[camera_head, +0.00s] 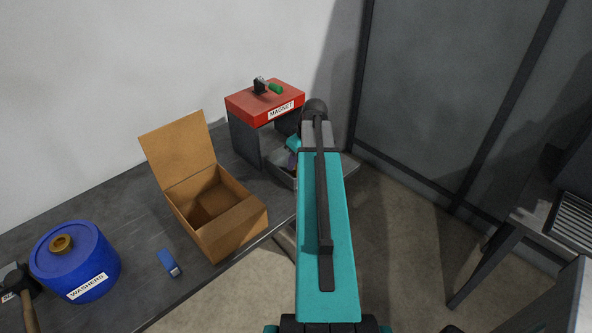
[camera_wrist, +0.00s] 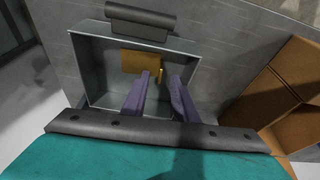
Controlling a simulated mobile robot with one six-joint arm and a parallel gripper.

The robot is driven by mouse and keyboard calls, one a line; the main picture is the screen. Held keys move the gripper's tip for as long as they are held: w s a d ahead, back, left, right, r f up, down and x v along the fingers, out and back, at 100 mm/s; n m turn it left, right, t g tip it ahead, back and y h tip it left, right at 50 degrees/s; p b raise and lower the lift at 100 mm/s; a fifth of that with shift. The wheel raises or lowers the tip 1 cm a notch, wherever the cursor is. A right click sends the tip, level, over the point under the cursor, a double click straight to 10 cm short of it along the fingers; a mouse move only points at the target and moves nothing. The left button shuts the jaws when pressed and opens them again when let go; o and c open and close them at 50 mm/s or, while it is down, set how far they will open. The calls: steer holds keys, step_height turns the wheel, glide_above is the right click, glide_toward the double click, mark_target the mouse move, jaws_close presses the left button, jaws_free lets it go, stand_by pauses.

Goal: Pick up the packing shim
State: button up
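In the wrist view a flat, yellow-brown piece (camera_wrist: 140,62), which looks like the packing shim, lies in a grey metal tray (camera_wrist: 88,68) near its far wall. A small upright yellow part (camera_wrist: 160,78) shows between my fingertips; I cannot tell whether it belongs to the same piece. My gripper (camera_wrist: 166,77) has two purple fingers, apart, reaching into the tray on either side of that part. I see no clear contact. In the head view the tray (camera_head: 281,176) stands on the bench, mostly hidden by my arm, and the piece is not visible there.
A red-topped magnet box (camera_head: 265,104) stands behind the tray. An open cardboard box (camera_head: 240,222) is left of the tray and also shows in the wrist view (camera_wrist: 285,85). Further left are a blue tool (camera_head: 168,262), a blue washers drum (camera_head: 75,262) and a hammer (camera_head: 25,300).

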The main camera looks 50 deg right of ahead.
steer(key=shift+p+x, duration=0.75)
steer(key=shift+x, duration=1.4)
jaws_close()
